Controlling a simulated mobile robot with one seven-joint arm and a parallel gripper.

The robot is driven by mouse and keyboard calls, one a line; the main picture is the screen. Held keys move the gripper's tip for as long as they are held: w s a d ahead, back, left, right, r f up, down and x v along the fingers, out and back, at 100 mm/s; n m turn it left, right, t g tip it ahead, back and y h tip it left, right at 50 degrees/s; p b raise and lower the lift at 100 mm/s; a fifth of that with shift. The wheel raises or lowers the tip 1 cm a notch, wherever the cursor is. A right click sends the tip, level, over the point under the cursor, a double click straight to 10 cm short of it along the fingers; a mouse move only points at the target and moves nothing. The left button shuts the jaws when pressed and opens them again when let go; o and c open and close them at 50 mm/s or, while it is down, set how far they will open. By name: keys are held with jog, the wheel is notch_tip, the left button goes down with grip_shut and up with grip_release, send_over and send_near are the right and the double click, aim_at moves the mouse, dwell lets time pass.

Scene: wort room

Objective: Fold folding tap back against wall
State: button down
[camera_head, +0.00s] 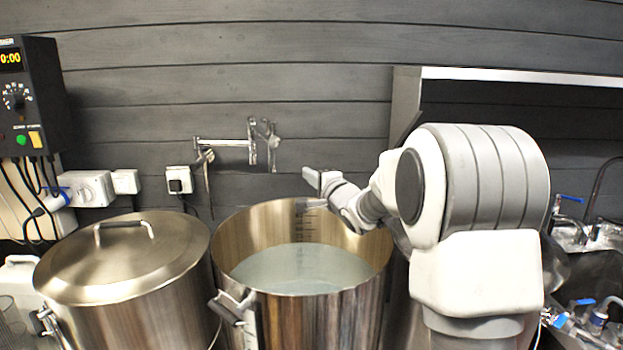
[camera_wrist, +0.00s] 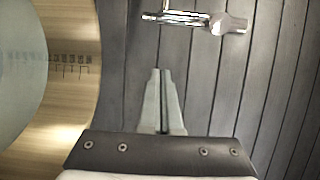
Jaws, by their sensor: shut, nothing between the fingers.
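The chrome folding tap (camera_head: 228,143) is on the grey plank wall behind the pots, with a horizontal arm and short upright parts at both ends. Part of it also shows at the top edge of the wrist view (camera_wrist: 190,18), cut off by the frame. My gripper (camera_head: 312,178) is to the right of the tap and a little lower, above the rim of the open pot. In the wrist view its two fingers (camera_wrist: 160,75) are together with nothing between them. They are apart from the tap.
The open steel pot (camera_head: 235,235) holds pale liquid and stands below the tap. A lidded steel pot (camera_head: 125,255) stands to its left. A control box (camera_head: 38,90) and wall sockets (camera_head: 180,180) are at left; a sink (camera_head: 580,240) is at right.

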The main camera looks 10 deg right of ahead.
jog(key=w+a, duration=0.5)
jog(key=shift+w+p, duration=0.2)
jog(key=shift+p, duration=0.1)
jog(key=shift+a, duration=0.1)
dwell(0.4)
